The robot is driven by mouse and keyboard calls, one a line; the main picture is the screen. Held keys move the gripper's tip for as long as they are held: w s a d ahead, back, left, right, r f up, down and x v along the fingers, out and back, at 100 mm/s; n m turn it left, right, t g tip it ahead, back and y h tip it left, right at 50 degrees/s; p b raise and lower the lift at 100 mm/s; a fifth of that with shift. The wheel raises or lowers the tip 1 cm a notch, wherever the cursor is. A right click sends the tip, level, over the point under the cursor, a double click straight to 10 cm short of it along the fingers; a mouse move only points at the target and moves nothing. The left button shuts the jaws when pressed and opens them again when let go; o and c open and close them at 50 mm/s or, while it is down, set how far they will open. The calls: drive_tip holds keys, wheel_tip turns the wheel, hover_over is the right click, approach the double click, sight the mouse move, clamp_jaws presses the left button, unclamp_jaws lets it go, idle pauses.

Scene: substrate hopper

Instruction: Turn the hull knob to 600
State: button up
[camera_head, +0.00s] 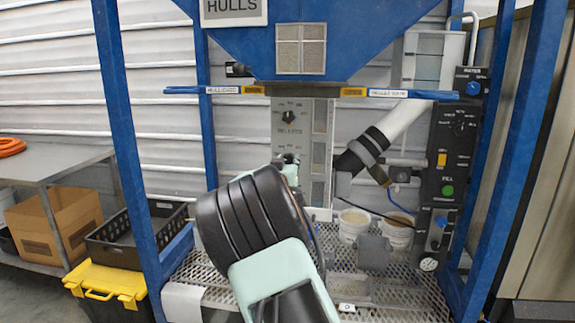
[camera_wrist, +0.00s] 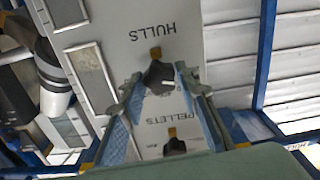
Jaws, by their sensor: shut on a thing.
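Dial figures around the knob are mostly hidden or too small to read. In the head view my gripper (camera_head: 289,160) is at the panel (camera_head: 283,146), and my wrist and fingers hide the hull knob.
The pellets knob (camera_wrist: 174,146) is close by on the same panel; it also shows in the head view (camera_head: 290,117). A grey-and-black pipe (camera_head: 376,142) and a control box (camera_head: 452,155) stand to the right. Blue posts (camera_head: 128,130) flank the space. Buckets (camera_head: 354,225) are below.

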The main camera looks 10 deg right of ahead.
drive_tip(key=m+b, duration=0.3)
drive_tip(key=m, duration=0.1)
drive_tip(key=shift+f, duration=0.2)
drive_tip(key=m+b, duration=0.2)
drive_tip(key=m, duration=0.2)
drive_tip(key=shift+b, duration=0.3)
drive_tip(key=m+b, duration=0.4)
drive_tip(key=m, duration=0.3)
drive_tip(key=m+b, duration=0.3)
drive_tip(key=m, duration=0.1)
drive_tip(key=shift+m, duration=0.4)
drive_tip(key=m+b, duration=0.2)
drive_tip(key=m, duration=0.1)
drive_tip(key=shift+m, duration=0.3)
drive_tip(key=m+b, duration=0.2)
drive_tip(key=m, duration=0.2)
drive_tip(key=shift+b, duration=0.4)
drive_tip(key=shift+m+b, duration=0.65)
drive_tip(key=shift+m, duration=0.75)
drive_tip(key=shift+r+m, duration=0.1)
drive_tip(key=shift+m, duration=0.2)
